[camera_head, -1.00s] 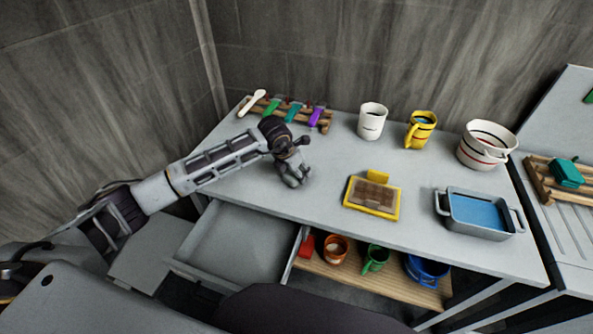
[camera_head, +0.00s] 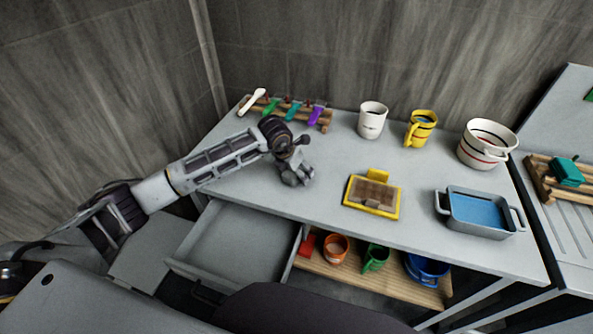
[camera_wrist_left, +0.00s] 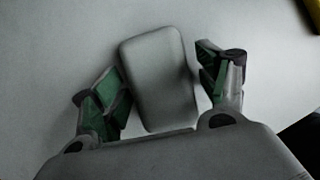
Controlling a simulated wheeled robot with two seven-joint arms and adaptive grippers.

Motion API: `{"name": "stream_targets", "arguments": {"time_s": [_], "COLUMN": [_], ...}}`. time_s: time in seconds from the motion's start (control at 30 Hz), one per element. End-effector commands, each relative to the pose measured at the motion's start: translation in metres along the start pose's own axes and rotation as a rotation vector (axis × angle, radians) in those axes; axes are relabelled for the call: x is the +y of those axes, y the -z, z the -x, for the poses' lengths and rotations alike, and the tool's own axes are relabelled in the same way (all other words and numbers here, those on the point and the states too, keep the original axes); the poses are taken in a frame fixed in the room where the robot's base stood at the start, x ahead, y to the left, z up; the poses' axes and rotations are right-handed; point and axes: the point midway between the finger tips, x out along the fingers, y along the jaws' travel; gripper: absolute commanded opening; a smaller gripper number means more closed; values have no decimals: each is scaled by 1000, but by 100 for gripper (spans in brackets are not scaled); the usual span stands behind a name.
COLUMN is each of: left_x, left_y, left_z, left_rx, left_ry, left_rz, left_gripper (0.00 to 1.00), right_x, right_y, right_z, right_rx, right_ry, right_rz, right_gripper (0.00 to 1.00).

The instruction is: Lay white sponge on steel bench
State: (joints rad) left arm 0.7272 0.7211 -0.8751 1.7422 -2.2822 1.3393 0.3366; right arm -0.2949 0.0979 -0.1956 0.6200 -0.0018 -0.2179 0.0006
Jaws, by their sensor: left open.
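The white sponge (camera_wrist_left: 160,78) shows in the left wrist view as a pale rounded block lying on the steel bench (camera_wrist_left: 60,60). My left gripper (camera_wrist_left: 163,88) is open, with one green-padded finger on each side of the sponge and a visible gap at each side. In the head view my left gripper (camera_head: 298,175) is low over the left-middle of the bench (camera_head: 330,150), and it hides the sponge there. My right gripper is not in view.
A yellow-framed mosaic panel (camera_head: 371,195) lies right of the gripper. A grey basin (camera_head: 480,212), white mug (camera_head: 372,121), yellow mug (camera_head: 421,129) and white bowl (camera_head: 487,144) stand farther right. A rack of coloured tools (camera_head: 290,112) is behind. An open drawer (camera_head: 235,245) juts out in front.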

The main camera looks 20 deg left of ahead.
Motion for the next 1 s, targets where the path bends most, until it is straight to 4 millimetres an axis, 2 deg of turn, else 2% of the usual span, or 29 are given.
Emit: {"name": "stream_targets", "arguments": {"time_s": [0.17, 0.33, 1.0], "left_x": [0, 0, 0], "left_y": [-1, -1, -1], "left_z": [3, 17, 109], "left_rx": [0, -2, -2], "left_ry": [0, -1, -1], "left_rz": [0, 0, 0], "left_gripper": [74, 74, 74], "right_x": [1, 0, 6], "right_y": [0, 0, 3], "right_z": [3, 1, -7], "right_rx": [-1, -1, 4], "right_ry": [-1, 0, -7], "right_rz": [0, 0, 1], "right_gripper": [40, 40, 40]}}
